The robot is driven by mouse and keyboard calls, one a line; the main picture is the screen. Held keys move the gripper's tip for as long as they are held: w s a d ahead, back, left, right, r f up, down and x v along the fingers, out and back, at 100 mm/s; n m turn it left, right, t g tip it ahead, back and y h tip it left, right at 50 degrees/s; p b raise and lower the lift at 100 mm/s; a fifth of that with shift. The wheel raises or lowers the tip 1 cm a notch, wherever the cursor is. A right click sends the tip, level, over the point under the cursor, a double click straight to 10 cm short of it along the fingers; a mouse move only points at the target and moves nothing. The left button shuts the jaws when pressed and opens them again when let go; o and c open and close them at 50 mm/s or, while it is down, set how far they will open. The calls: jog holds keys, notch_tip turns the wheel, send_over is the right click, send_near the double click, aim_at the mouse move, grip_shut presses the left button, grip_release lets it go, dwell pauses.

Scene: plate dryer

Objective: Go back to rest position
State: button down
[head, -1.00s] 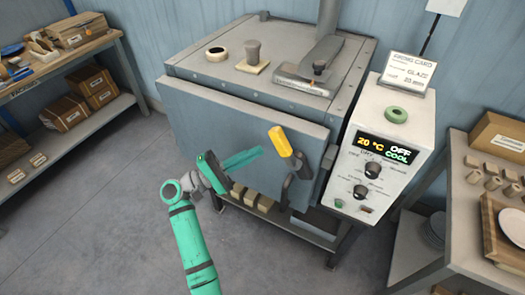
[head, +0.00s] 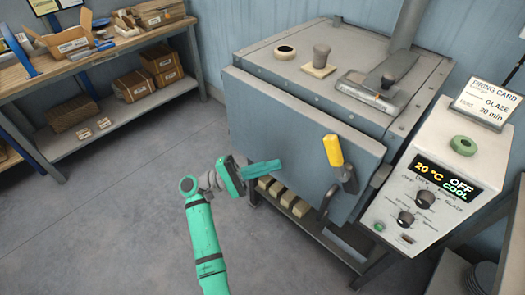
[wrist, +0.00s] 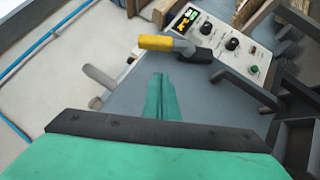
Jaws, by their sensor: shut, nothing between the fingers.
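My gripper (head: 262,170) is green and shut with nothing in it. It is held in front of the lower part of the kiln door (head: 290,130), pointing right. In the wrist view my gripper (wrist: 162,85) points up the picture, with the door's grey face behind it. I cannot tell whether it touches the door. The door looks closed against the grey-blue kiln (head: 290,60). Its yellow-gripped handle (head: 334,152) stands upright to the right of my gripper; the yellow grip (wrist: 158,43) also shows in the wrist view.
A control box (head: 435,180) reading 20 °C, OFF, COOL stands to the right, with a firing card (head: 487,100) on top. Several blocks (head: 284,195) sit on the shelf under the kiln. A workbench (head: 110,50) with boxes is at the left. The floor (head: 120,220) between is clear.

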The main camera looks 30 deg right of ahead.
jog(key=shift+w, duration=0.1)
jog(key=s+a+f+t+y, duration=0.4)
jog(key=s+a+t+y, duration=0.2)
jog(key=s+a+t, duration=0.2)
jog(key=s+a+f+t+y, duration=0.5)
jog(key=s+a+t+y, duration=0.2)
jog(key=s, duration=0.5)
jog(key=s+a+f+t+y, duration=0.4)
jog(key=s+a+t+y, duration=0.3)
jog(key=s+a+t, duration=0.2)
jog(key=shift+s+a+f+n, duration=0.2)
jog(key=shift+s+a+n, duration=0.2)
jog(key=shift+s+a, duration=0.85)
jog(key=shift+w+a, duration=0.1)
jog(key=shift+a, duration=0.1)
jog(key=shift+d, duration=0.1)
